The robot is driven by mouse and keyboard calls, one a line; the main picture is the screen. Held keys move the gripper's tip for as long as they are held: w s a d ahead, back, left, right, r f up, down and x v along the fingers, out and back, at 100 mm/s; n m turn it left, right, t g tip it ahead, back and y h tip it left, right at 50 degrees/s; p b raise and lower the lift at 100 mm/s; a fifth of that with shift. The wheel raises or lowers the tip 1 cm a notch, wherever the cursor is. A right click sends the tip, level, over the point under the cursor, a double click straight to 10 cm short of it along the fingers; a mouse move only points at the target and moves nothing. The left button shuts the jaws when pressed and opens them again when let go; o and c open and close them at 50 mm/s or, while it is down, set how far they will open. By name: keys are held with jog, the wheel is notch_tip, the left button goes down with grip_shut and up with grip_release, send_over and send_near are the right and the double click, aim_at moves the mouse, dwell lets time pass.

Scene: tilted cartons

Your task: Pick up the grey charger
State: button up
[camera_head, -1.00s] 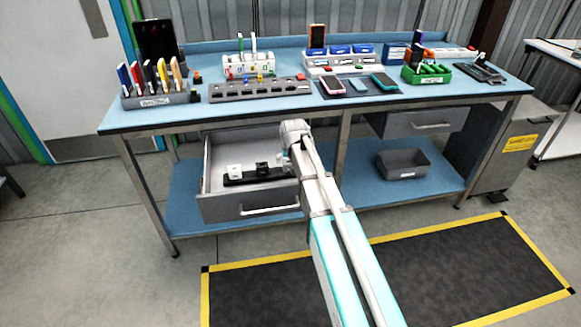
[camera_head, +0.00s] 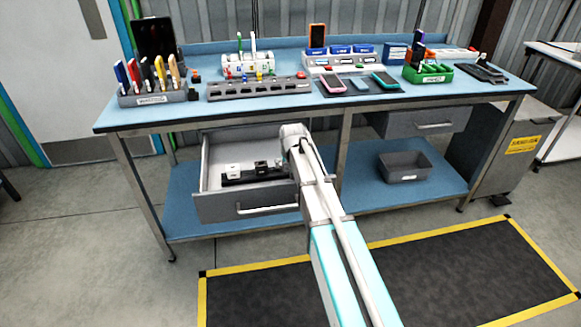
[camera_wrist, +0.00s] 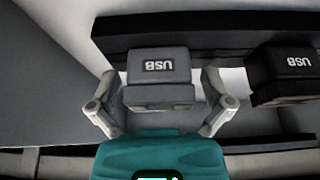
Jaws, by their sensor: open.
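In the wrist view, the grey charger (camera_wrist: 158,72), marked USB, sits at the black holder strip (camera_wrist: 215,27) in the open drawer. My gripper (camera_wrist: 160,82) is open, with one finger on each side of the grey charger. Small gaps seem to show beside it. A black charger (camera_wrist: 284,70) stands to its right in that view. In the head view, my arm hides the grey charger and my fingertips; the black charger (camera_head: 261,166) and a white charger (camera_head: 233,169) show left of my arm.
The open drawer (camera_head: 247,209) hangs under the workbench (camera_head: 300,95), its walls close around my gripper. A grey bin (camera_head: 403,167) stands on the lower shelf to the right. The benchtop holds several phones, racks and a green tray (camera_head: 428,76).

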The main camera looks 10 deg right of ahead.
dwell(0.3)
jog(key=c, duration=1.2)
jog(key=shift+r, duration=0.15)
notch_tip(320, 180, up, 3)
jog(key=p, duration=0.3)
jog(key=shift+f, duration=0.2)
jog(key=s+d+r+p, duration=0.8)
jog(key=s+r+p, duration=0.2)
jog(key=s, duration=0.1)
jog(key=shift+s, duration=0.3)
jog(key=shift+r+p, duration=0.85)
jog(key=shift+r, duration=0.05)
dwell(0.6)
jog(key=shift+r+p, duration=1.4)
jog(key=shift+r, duration=0.1)
